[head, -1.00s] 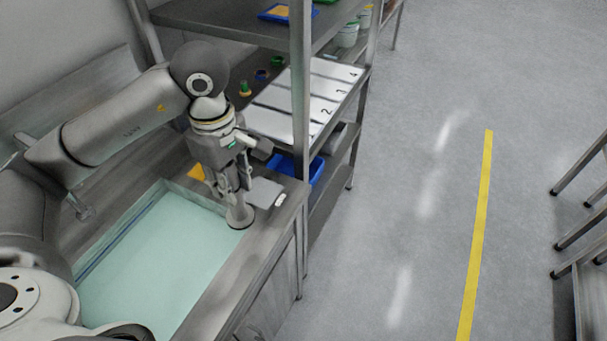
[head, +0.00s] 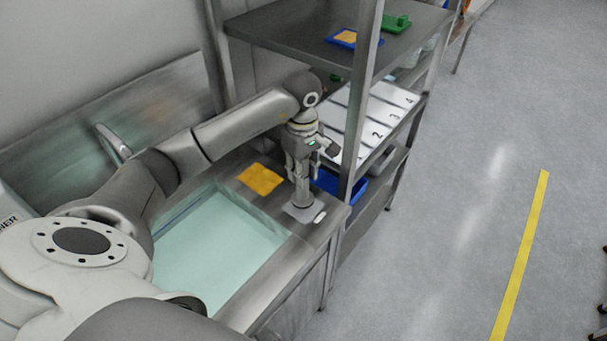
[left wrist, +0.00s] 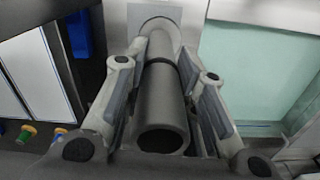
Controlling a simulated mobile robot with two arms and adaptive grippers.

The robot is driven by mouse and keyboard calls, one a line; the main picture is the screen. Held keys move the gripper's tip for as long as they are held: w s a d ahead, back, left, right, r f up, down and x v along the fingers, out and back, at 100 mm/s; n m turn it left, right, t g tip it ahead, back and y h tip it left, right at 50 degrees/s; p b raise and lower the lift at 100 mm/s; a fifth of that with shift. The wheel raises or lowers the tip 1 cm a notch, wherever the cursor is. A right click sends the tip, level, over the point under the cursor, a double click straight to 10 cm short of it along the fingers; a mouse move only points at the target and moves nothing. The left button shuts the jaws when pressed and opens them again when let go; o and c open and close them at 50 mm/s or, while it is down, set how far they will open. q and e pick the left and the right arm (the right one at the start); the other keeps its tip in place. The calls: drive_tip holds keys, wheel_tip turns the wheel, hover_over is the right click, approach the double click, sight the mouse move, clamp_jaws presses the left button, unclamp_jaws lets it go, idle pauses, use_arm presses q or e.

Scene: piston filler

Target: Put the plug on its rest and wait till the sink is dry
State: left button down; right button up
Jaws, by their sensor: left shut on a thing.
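The plug (head: 303,200) is a grey upright tube with a wider round foot. My left gripper (head: 302,180) is shut on its tube. In the left wrist view the plug (left wrist: 163,95) runs between the two fingers, its foot at the far end over a pale square plate, the rest (left wrist: 135,14). In the head view the rest (head: 292,211) lies on the counter at the sink's right corner, under the foot. I cannot tell whether foot and rest touch. The sink (head: 215,250) holds pale green water. My right gripper is not in view.
An orange cloth (head: 260,179) lies on the counter behind the sink. A small white object (head: 320,216) lies by the rest. The steel shelf (head: 290,32) stands close behind the gripper, with a blue bin (head: 352,186) low down.

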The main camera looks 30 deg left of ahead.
sight(302, 199)
use_arm(q)
drive_tip(key=shift+w+a+f, duration=0.25)
drive_tip(key=shift+w+f, duration=0.3)
drive_tip(key=shift+f, duration=0.15)
wheel_tip(302, 199, down, 3)
drive_tip(key=shift+r+p, duration=0.15)
drive_tip(key=shift+p, duration=1.1)
drive_tip(key=shift+f, duration=0.25)
drive_tip(key=shift+f+b, duration=0.15)
drive_tip(key=shift+b, duration=0.15)
drive_tip(key=c, duration=1.4)
unclamp_jaws()
drive_tip(key=shift+c, duration=0.2)
drive_tip(key=shift+o, duration=1.3)
